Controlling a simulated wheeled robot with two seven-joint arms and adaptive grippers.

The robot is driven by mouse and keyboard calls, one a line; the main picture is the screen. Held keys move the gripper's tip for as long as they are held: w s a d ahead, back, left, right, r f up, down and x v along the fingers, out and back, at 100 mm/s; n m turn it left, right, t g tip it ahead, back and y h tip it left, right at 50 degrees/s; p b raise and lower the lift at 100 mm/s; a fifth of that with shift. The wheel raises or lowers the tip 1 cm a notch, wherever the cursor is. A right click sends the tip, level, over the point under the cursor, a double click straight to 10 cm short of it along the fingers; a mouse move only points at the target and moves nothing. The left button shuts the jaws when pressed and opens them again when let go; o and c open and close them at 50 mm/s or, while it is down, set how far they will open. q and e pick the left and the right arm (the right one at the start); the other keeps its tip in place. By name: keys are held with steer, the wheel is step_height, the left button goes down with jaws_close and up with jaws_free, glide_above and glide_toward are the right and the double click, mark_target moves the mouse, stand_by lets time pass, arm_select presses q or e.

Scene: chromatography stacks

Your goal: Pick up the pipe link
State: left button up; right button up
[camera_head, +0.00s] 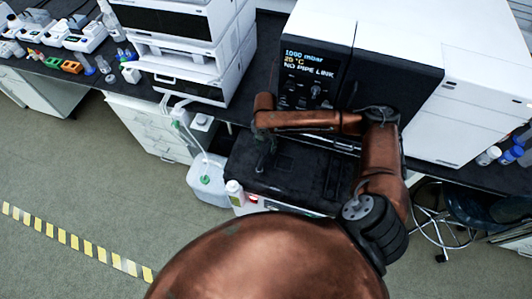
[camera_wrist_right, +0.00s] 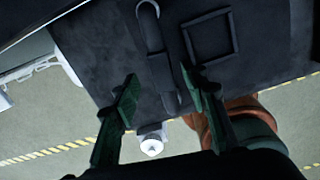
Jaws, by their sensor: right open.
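A dark elongated piece with a rounded end, seemingly the pipe link (camera_wrist_right: 153,38), lies on a black surface (camera_wrist_right: 95,45) in the right wrist view. It is dark on dark, so its outline is hard to make out. My right gripper (camera_wrist_right: 158,76) is open above it, one finger on each side, with nothing held. In the head view my right gripper (camera_head: 265,160) points down over the black top (camera_head: 310,178), small and dark; I cannot pick out the pipe link there. My left gripper is not in view.
A square recessed frame (camera_wrist_right: 211,38) lies right of the piece. A white bottle (camera_head: 235,190) and a jug with tubing (camera_head: 208,182) stand beside the black top. Behind, an instrument display (camera_head: 308,70) reads "NO PIPE LINK". White instrument stacks (camera_head: 185,50) stand left.

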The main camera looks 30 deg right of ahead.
mark_target(266, 150)
step_height(266, 150, down, 4)
steer(key=shift+d+r, duration=0.1)
steer(key=shift+r, duration=0.1)
steer(key=shift+s, duration=0.1)
steer(key=c, duration=1.1)
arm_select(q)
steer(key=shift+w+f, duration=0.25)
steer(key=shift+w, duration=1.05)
arm_select(e)
steer(key=shift+r, duration=0.1)
jaws_close()
